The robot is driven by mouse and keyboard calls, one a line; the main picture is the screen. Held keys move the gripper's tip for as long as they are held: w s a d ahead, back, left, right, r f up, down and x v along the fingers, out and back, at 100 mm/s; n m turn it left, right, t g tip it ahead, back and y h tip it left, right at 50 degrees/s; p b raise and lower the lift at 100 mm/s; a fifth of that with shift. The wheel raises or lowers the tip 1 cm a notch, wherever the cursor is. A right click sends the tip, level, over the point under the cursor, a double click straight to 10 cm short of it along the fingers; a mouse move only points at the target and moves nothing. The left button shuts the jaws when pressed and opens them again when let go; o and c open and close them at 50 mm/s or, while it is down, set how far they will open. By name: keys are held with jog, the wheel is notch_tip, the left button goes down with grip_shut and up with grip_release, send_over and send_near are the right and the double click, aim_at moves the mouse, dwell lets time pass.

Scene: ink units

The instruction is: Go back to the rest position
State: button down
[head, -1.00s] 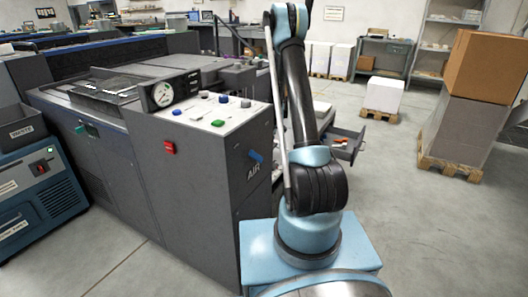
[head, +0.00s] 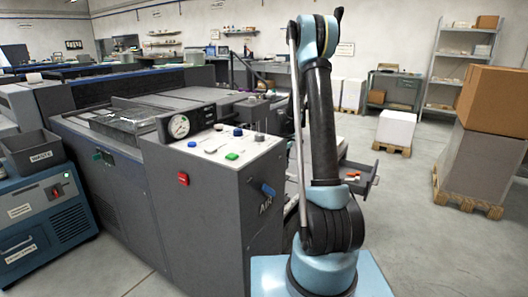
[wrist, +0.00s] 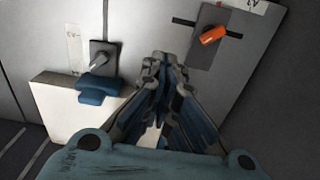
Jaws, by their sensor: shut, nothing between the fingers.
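My gripper (wrist: 165,62) shows in the wrist view, its two fingers together at the tips with nothing between them. It is in front of a grey panel; I cannot tell how far off. An orange handle (wrist: 212,35) on a dark plate is to the upper right of the fingertips. A small grey lever (wrist: 99,61) on another dark plate is to their left. In the head view my arm stands upright beside the grey machine (head: 205,195); the gripper itself is hidden or out of that view.
The machine carries a gauge (head: 179,126), a red button (head: 183,179) and a blue AIR lever (head: 268,190). An open drawer (head: 362,180) sticks out behind my arm. Boxes stand on a pallet (head: 463,197) at right. A waste bin (head: 33,153) is at left. Floor is clear front right.

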jog(key=s+d+r+m+t, duration=0.2)
jog(key=s+r+m+t, duration=0.35)
jog(key=s+r, duration=1.4)
jog(key=shift+s+r+m+t, duration=0.65)
jog(key=shift+s+m, duration=1.7)
jog(key=shift+s, duration=3.15)
jog(key=s+f+g, duration=0.5)
jog(key=s+f, duration=0.6)
jog(key=s, duration=0.4)
jog(key=shift+s+d, duration=0.3)
jog(key=shift+d, duration=0.15)
jog(key=shift+w+f, duration=0.2)
jog(key=shift+w, duration=0.3)
